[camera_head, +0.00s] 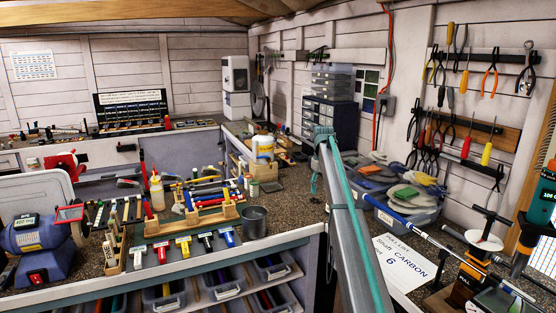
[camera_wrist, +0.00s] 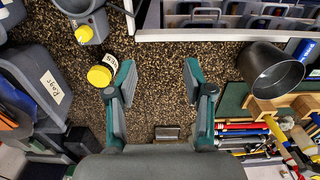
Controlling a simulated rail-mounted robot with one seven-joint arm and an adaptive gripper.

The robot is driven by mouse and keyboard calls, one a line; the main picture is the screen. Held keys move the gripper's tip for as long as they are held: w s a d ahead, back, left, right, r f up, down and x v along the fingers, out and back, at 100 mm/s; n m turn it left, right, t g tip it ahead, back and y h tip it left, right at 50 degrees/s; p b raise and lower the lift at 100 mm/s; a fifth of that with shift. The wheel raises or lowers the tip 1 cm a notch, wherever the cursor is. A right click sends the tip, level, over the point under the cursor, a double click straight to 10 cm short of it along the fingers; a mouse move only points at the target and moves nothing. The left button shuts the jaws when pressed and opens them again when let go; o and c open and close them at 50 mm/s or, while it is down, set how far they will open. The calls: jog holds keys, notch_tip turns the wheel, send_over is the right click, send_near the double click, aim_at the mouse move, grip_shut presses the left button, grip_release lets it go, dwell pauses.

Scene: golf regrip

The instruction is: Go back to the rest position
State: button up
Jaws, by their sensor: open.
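My gripper (camera_wrist: 158,75) is open in the wrist view. Its two green-padded fingers are wide apart, with only the speckled bench top (camera_wrist: 155,55) showing between them and nothing held. In the head view my arm runs up the middle of the picture over the right-hand bench. The fingers cannot be made out clearly there. A small brown block (camera_wrist: 167,133) lies below the fingers near the palm in the wrist view.
A yellow-capped bottle (camera_wrist: 100,76) stands close beside the left finger. A grey labelled bin (camera_wrist: 45,88) is farther left. A metal cup (camera_wrist: 270,70) and a wooden rack (camera_wrist: 262,106) of grips are at the right. A golf club shaft (camera_head: 420,231) crosses the right bench.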

jog(key=s+f+m, duration=0.2)
jog(key=s+f, duration=0.6)
jog(key=f, duration=0.5)
jog(key=s+f+m, duration=0.1)
jog(key=s+f, duration=0.6)
jog(key=f, duration=0.6)
jog(key=s+f+m+g, duration=0.1)
jog(key=s+f, duration=1.9)
jog(key=s, duration=0.1)
jog(key=s+f+g, duration=0.2)
jog(key=s+f, duration=0.2)
jog(key=s, duration=1.1)
jog(key=s+f+g, duration=0.2)
jog(key=s+f, duration=0.3)
jog(key=s, duration=1.1)
jog(key=s+f+m+g, duration=0.1)
jog(key=s+f, duration=0.4)
jog(key=s, duration=1.1)
jog(key=shift+s+a+g, duration=0.2)
jog(key=shift+a+g, duration=0.1)
jog(key=shift+g, duration=0.1)
jog(key=shift+o, duration=0.6)
